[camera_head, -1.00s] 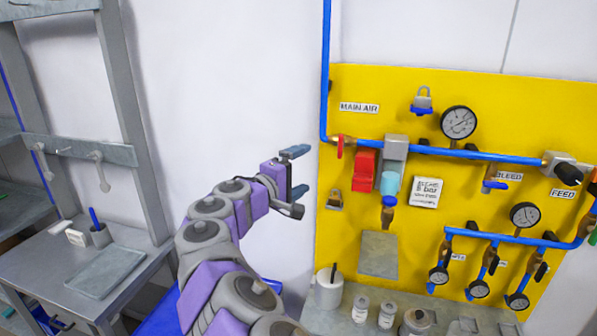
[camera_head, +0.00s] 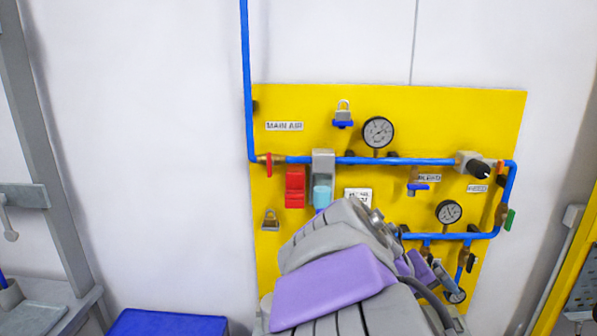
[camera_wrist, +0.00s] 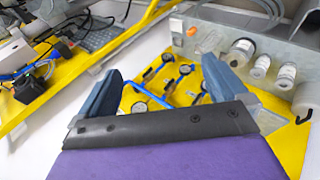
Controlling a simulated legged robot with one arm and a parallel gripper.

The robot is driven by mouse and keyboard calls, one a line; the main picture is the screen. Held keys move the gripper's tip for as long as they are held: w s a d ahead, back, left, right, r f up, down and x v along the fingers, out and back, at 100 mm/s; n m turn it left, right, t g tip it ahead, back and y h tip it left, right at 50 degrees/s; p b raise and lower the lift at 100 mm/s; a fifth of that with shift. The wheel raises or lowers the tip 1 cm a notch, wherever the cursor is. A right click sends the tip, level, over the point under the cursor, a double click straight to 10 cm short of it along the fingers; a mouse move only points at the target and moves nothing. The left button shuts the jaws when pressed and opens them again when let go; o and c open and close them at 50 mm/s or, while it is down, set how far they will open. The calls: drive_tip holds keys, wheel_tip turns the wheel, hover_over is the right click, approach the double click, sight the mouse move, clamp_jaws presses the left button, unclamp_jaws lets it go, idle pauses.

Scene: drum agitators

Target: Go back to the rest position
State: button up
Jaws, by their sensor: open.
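My gripper (camera_wrist: 163,80) shows in the wrist view with its two blue fingers spread apart and nothing between them. Beyond the fingers, the wrist view shows part of the yellow panel (camera_wrist: 295,140) with gauges and blue pipe, turned over in the picture. In the head view my arm is folded in front of the lower part of the yellow panel (camera_head: 300,105) and hides much of it. The gripper end is mostly hidden behind my arm links there.
The panel carries a blue pipe (camera_head: 247,70), a pressure gauge (camera_head: 378,132), a red valve block (camera_head: 295,187) and a padlock (camera_head: 271,220). White bottles (camera_wrist: 242,52) stand on a shelf in the wrist view. A blue box (camera_head: 165,322) is at lower left. A grey frame (camera_head: 45,130) stands at left.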

drive_tip(key=s+a+f+g+y, duration=0.1)
drive_tip(key=s+a+f+y, duration=0.1)
drive_tip(key=s+f, duration=0.3)
drive_tip(key=s+a+f+g+y+b, duration=0.1)
drive_tip(key=s+f, duration=0.5)
drive_tip(key=s, duration=0.6)
drive_tip(key=s+a+f+m+g+y+b, duration=0.1)
drive_tip(key=s+a+f+y, duration=0.3)
drive_tip(key=s, duration=0.4)
drive_tip(key=shift+s+a+f+g+y, duration=0.2)
drive_tip(key=shift+s+f+g+y, duration=0.15)
drive_tip(key=shift+f+g+y, duration=0.4)
drive_tip(key=shift+f, duration=0.2)
